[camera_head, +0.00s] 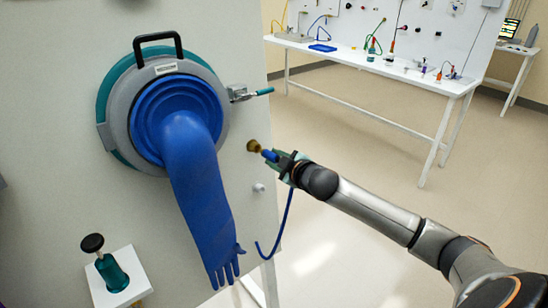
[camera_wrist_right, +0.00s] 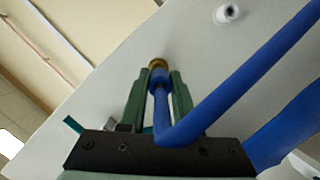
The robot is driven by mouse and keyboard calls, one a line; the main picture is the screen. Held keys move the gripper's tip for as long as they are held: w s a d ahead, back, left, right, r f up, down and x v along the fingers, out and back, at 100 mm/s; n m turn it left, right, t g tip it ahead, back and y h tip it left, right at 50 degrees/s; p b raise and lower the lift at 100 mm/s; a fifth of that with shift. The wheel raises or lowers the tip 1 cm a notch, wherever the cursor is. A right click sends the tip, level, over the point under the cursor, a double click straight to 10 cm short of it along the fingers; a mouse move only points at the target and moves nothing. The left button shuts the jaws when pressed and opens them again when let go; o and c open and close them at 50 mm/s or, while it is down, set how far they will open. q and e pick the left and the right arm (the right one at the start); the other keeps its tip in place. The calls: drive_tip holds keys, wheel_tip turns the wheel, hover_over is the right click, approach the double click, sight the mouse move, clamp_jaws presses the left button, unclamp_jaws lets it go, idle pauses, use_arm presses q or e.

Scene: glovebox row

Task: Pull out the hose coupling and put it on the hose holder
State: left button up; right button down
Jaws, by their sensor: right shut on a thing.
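The hose coupling (camera_head: 269,155) is a blue cylinder at the wall panel. In the wrist view, the coupling (camera_wrist_right: 159,82) lies between the green fingers of my right gripper (camera_wrist_right: 157,88), which is shut on it. A brass fitting (camera_head: 253,146) is at its front end; I cannot tell whether the two are still joined. The blue hose (camera_head: 285,215) bends from the back of the coupling and hangs down in a curve. A small white knob (camera_head: 258,187) on the panel, below the brass fitting, may be the hose holder. It also shows in the wrist view (camera_wrist_right: 228,14). My left gripper is out of view.
A blue glove (camera_head: 200,190) hangs from the round port (camera_head: 118,130) at left. A clamp with a teal handle (camera_head: 262,92) sticks out above the coupling. Open floor lies right of the panel.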

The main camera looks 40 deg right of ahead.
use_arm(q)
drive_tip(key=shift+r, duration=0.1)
use_arm(e)
drive_tip(key=shift+s, duration=0.15)
use_arm(q)
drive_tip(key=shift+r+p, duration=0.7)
drive_tip(key=shift+p, duration=0.05)
use_arm(e)
drive_tip(key=shift+d+f+v, duration=0.1)
drive_tip(key=shift+d+v, duration=0.05)
drive_tip(key=shift+v, duration=0.65)
drive_tip(key=shift+d+f+v, duration=0.1)
drive_tip(key=shift+v, duration=0.7)
drive_tip(key=shift+d+f+v, duration=0.1)
drive_tip(key=shift+d+v, duration=0.05)
drive_tip(key=shift+v, duration=0.65)
drive_tip(key=shift+s, duration=0.1)
